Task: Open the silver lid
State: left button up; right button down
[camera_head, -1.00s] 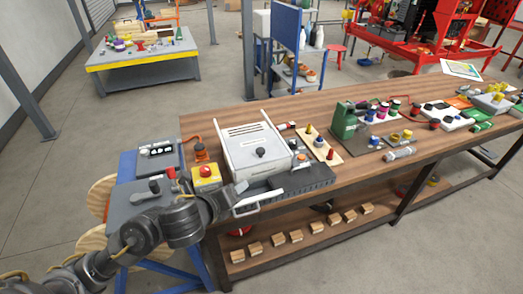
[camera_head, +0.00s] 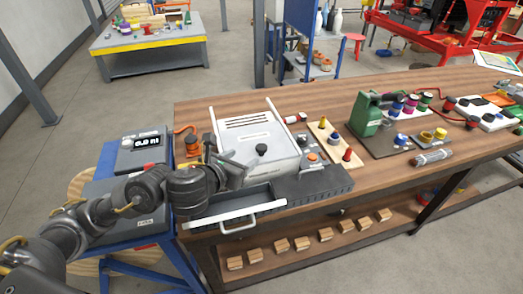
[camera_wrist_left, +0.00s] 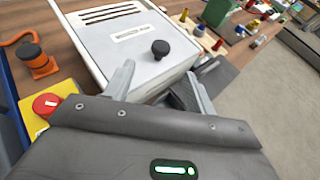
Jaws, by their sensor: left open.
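The silver lid (camera_head: 250,138) lies closed on a dark-based machine on the wooden bench. It has slots at the back, a small label and a black round knob (camera_head: 262,150) near its front edge. In the left wrist view the lid (camera_wrist_left: 120,45) fills the upper middle, with the knob (camera_wrist_left: 160,48) just beyond the fingers. My left gripper (camera_head: 238,160) is open and empty, at the lid's front left, short of the knob. In the left wrist view its two fingers (camera_wrist_left: 152,85) are apart, with the knob ahead between them. My right gripper does not show.
A white handle (camera_head: 252,221) sticks out at the machine's front. A red button on a yellow box (camera_wrist_left: 47,105) stands left of the lid. A green device (camera_head: 366,115) and a board with colored knobs (camera_head: 330,138) stand to the right. A display box (camera_head: 142,146) is at left.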

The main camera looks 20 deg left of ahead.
aim_at(261, 148)
pick_arm(q)
jog(key=b+x, duration=0.3)
jog(key=x, duration=0.6)
jog(key=shift+w+d, duration=0.1)
jog(key=shift+w+f, duration=0.1)
jog(key=shift+w, duration=0.25)
jog(key=shift+w+d+f, duration=0.1)
jog(key=shift+w+d, duration=0.05)
jog(key=shift+w, duration=0.15)
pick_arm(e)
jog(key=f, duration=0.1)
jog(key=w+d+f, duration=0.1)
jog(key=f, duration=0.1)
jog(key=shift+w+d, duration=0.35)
pick_arm(q)
jog(key=shift+c, duration=0.5)
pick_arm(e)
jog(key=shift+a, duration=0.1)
